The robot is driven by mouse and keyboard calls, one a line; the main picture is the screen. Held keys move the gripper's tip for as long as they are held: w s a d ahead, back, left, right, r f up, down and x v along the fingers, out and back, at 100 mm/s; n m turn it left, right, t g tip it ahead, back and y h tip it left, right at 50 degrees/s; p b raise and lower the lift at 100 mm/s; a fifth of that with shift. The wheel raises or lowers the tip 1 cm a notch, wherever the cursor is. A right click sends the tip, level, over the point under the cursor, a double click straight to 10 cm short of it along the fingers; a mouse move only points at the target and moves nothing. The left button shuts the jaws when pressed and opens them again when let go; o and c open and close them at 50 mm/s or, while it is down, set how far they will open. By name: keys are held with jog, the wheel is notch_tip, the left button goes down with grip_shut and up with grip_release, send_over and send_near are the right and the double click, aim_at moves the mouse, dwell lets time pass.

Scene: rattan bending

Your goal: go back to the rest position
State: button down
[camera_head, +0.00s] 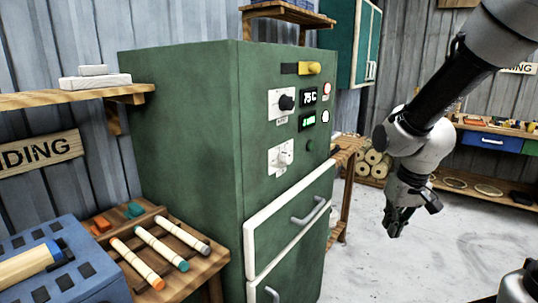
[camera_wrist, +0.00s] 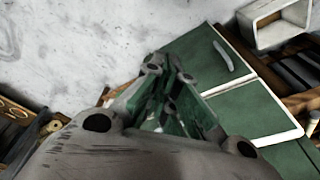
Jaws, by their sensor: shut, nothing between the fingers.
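My gripper (camera_head: 396,222) hangs at the end of my arm on the right of the head view, pointing down. It is shut and empty, in the air over the pale floor, to the right of the green cabinet (camera_head: 185,130) and clear of it. In the wrist view my gripper (camera_wrist: 160,75) is in the middle, partly hidden by the wrist body, with the green cabinet (camera_wrist: 250,112) behind it. The cabinet's doors with white edges and grey handles are closed. Its front has two dials and displays, one reading 75 C.
A wooden rack (camera_head: 195,268) with several rattan sticks stands at the lower left beside a blue box (camera_head: 95,280). A shelf with rattan rings (camera_head: 455,183) is at the back right. Rolled bundles (camera_head: 375,160) lie behind my arm. The floor (camera_head: 370,265) below my gripper is clear.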

jog(key=s+d+r+t, duration=0.1)
jog(key=s+d+r, duration=0.2)
jog(key=s+r, duration=0.3)
jog(key=s+d+r+t, duration=0.1)
jog(key=s+d+r, duration=0.1)
jog(key=s+r, duration=0.5)
jog(key=shift+s+d+r+m, duration=0.3)
jog(key=shift+s+d+m, duration=0.1)
jog(key=shift+s, duration=0.25)
